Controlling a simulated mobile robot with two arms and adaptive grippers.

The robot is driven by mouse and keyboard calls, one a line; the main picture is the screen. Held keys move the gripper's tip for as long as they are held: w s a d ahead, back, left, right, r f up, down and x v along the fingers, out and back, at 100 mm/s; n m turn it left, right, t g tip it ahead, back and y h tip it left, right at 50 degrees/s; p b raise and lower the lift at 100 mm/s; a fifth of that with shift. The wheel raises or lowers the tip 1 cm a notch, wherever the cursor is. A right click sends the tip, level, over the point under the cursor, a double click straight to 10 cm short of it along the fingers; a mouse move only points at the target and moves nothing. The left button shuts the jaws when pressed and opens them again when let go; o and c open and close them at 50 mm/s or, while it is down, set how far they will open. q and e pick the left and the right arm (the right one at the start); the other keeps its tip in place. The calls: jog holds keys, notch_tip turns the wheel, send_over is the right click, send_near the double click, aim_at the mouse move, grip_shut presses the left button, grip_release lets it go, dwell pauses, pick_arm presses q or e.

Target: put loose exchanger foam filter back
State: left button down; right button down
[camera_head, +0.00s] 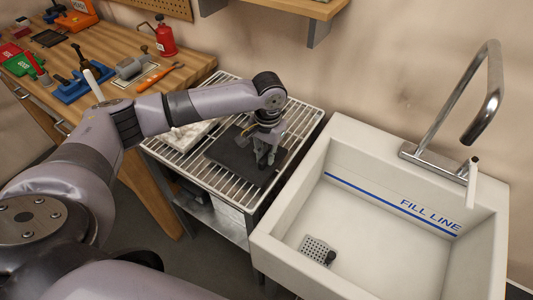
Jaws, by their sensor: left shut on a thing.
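A dark flat foam filter (234,158) lies on the wire rack (187,169) between the workbench and the sink. My left arm reaches in from the left, and my left gripper (265,160) points down at the right part of the dark foam. It is shut on the foam, though the fingers hide the exact place of contact. A pale, whitish slab (187,136) lies on the rack just behind and left of the foam, partly hidden by my arm. My right gripper is not in view.
A white sink (345,235) with a blue fill line and tall faucet (465,110) stands right of the rack. The wooden workbench (110,60) at left holds several tools and a red oil can (165,37). A shelf (290,5) hangs above.

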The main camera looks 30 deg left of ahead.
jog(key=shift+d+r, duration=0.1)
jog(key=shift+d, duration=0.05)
pick_arm(q)
jog(key=c, duration=1.6)
grip_release()
jog(key=shift+f, duration=0.1)
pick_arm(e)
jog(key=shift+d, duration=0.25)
